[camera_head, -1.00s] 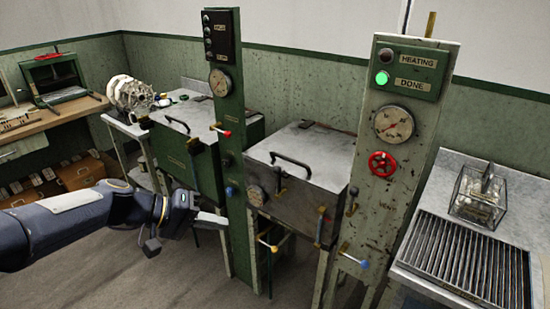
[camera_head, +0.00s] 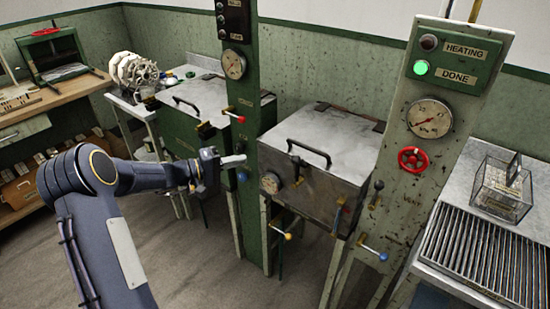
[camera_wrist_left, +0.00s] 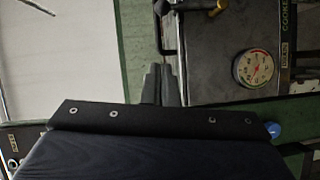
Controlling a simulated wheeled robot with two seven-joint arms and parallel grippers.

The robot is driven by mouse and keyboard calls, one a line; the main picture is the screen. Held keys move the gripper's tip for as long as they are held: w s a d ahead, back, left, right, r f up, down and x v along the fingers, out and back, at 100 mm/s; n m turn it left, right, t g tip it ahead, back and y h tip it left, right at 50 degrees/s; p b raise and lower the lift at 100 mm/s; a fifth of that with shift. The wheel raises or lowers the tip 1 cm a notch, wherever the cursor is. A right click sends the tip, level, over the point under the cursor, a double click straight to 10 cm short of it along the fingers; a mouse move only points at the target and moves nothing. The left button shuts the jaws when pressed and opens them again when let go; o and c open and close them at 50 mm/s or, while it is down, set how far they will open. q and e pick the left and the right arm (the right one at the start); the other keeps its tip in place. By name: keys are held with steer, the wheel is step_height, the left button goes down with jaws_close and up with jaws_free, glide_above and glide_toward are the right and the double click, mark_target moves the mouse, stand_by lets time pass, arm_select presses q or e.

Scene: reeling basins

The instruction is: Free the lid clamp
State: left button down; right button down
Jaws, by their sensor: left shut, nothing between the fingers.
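The dark metal cooker (camera_head: 330,185) has a pale lid (camera_head: 335,140) that lies shut, with a black bar handle (camera_head: 308,150). A small brass lid clamp (camera_head: 297,168) sits at the lid's front edge, above the cooker's front face. Brass fittings (camera_wrist_left: 217,8) show at the top of the left wrist view. My left gripper (camera_head: 238,160) is shut and empty in front of the green column, left of the cooker's gauge and apart from the clamp. Its fingers (camera_wrist_left: 163,82) show together in the wrist view, below the fittings. My right gripper is out of view.
The green column (camera_head: 240,100) with a red-knobbed lever (camera_head: 234,116) stands close to my left gripper. A pale panel (camera_head: 425,150) with a red valve wheel (camera_head: 412,159) and lit green lamp (camera_head: 421,68) stands right of the cooker. Levers (camera_head: 375,252) project below.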

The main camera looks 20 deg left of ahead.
arm_select(q)
steer(key=s+d+p+x, duration=0.2)
steer(key=p+x, duration=0.3)
steer(key=x, duration=0.7)
steer(key=shift+w+d+f, duration=0.2)
steer(key=shift+d+f, duration=0.1)
